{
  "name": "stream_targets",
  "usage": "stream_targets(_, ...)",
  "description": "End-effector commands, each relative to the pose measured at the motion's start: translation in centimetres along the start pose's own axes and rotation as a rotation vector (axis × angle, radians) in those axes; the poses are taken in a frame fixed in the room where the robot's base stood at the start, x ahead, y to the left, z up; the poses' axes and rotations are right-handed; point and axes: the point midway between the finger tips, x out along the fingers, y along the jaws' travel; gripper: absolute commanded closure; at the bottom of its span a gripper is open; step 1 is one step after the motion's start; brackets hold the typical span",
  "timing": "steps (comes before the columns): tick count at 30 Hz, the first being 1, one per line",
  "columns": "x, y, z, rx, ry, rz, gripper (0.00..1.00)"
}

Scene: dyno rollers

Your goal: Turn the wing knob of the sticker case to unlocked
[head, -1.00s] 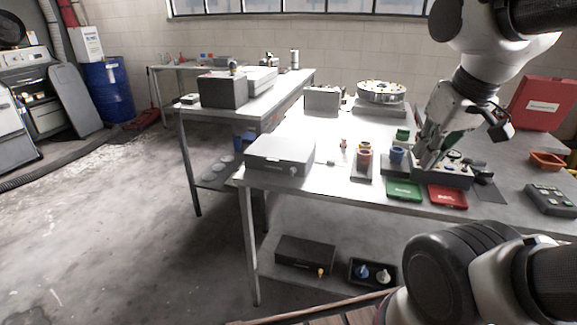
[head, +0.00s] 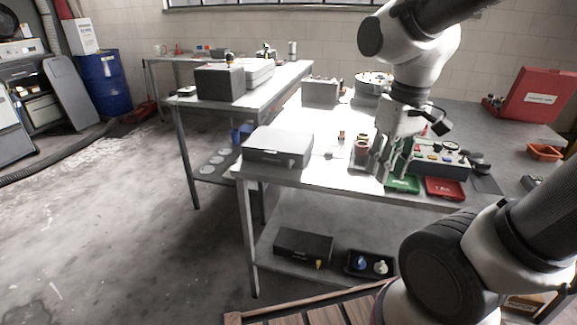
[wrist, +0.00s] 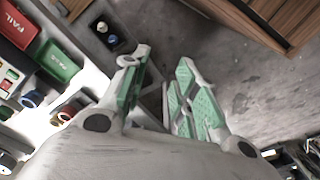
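No label marks the sticker case, so I cannot tell for sure which box it is. A dark flat case (head: 303,246) with a small yellow knob (head: 318,264) low on its front sits on the lower shelf. A grey flat case (head: 278,146) with a small knob (head: 291,163) on its front lies on the tabletop's left end. The knobs' lock positions are too small to read. My gripper (head: 388,170) points down near the table's front edge, right of the grey case and apart from both. In the wrist view my gripper (wrist: 160,75) is open, with nothing between its green pads.
Green tray (head: 403,185) and red tray (head: 445,188) lie at the table's front edge beside my gripper. A button panel (head: 440,160) stands behind them. A black tray (head: 352,269) with blue and white pieces sits on the lower shelf.

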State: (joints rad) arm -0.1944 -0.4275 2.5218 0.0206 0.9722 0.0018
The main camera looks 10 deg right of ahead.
Motion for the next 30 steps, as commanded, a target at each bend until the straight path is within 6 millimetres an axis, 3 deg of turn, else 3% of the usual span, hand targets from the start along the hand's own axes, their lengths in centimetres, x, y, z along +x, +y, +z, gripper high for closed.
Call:
stream_targets(3,3.7,-3.3,-2.7,-0.047,-0.107,-0.044,0.71)
stream_targets(8,9.8,-8.7,-7.5,-0.056,-0.131,-0.110,0.71)
stream_targets(15,21.6,-16.9,-14.8,0.027,-0.012,-0.159,0.71)
stream_targets(19,28.6,-19.8,-18.6,0.114,0.132,-0.133,0.71)
stream_targets(22,33.7,-20.5,-21.4,0.191,0.293,-0.071,0.71)
stream_targets(25,37.3,-19.2,-24.4,0.279,0.511,0.036,0.71)
stream_targets(28,37.5,-16.3,-27.1,0.364,0.759,0.174,0.71)
stream_targets(30,35.3,-13.9,-28.8,0.427,0.937,0.274,0.71)
